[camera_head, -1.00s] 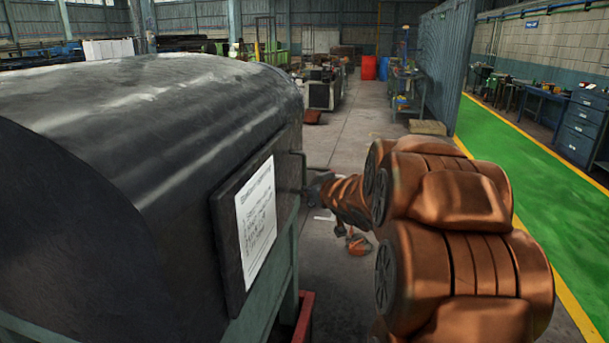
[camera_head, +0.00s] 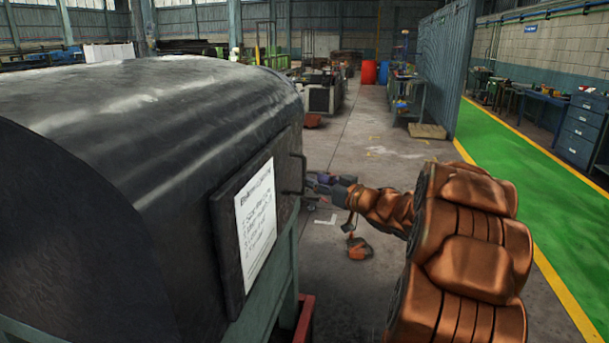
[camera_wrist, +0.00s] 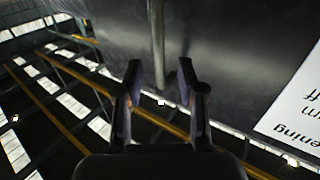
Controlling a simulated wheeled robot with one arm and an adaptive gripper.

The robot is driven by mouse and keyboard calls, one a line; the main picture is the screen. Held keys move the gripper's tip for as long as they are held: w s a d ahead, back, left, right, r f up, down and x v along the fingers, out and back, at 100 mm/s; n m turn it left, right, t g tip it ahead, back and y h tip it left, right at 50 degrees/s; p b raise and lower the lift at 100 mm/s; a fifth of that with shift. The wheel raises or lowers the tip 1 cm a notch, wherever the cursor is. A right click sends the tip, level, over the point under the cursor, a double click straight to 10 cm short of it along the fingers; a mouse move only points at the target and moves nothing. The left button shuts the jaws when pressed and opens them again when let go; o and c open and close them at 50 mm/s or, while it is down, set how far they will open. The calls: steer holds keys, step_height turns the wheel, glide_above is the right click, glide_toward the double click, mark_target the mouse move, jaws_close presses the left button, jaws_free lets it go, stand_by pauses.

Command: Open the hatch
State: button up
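The black rounded drum body (camera_head: 190,130) fills the left of the head view. On its side facing right is a thin upright bar handle (camera_head: 303,172), beyond a framed white sheet. In the wrist view the handle (camera_wrist: 157,35) is a grey bar coming down from the top edge, with its end near the gap between my fingertips. My gripper (camera_wrist: 158,80) is open, with one finger on each side of that gap and nothing held. In the head view my gripper (camera_head: 314,183) is small, beside the handle. I cannot tell whether a finger touches it. The hatch's outline is not clear.
The white instruction sheet (camera_head: 256,220) is on a dark board on the drum's side; it also shows upside down in the wrist view (camera_wrist: 295,110). A green frame (camera_head: 275,275) supports the drum. An orange object (camera_head: 359,248) lies on the floor. The aisle beyond is mostly clear.

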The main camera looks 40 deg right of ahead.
mark_target(304, 190)
steer(key=shift+w+a+p, duration=0.2)
steer(key=shift+w, duration=1.2)
steer(key=shift+w+a+p, duration=0.15)
steer(key=shift+w, duration=1.25)
jaws_close()
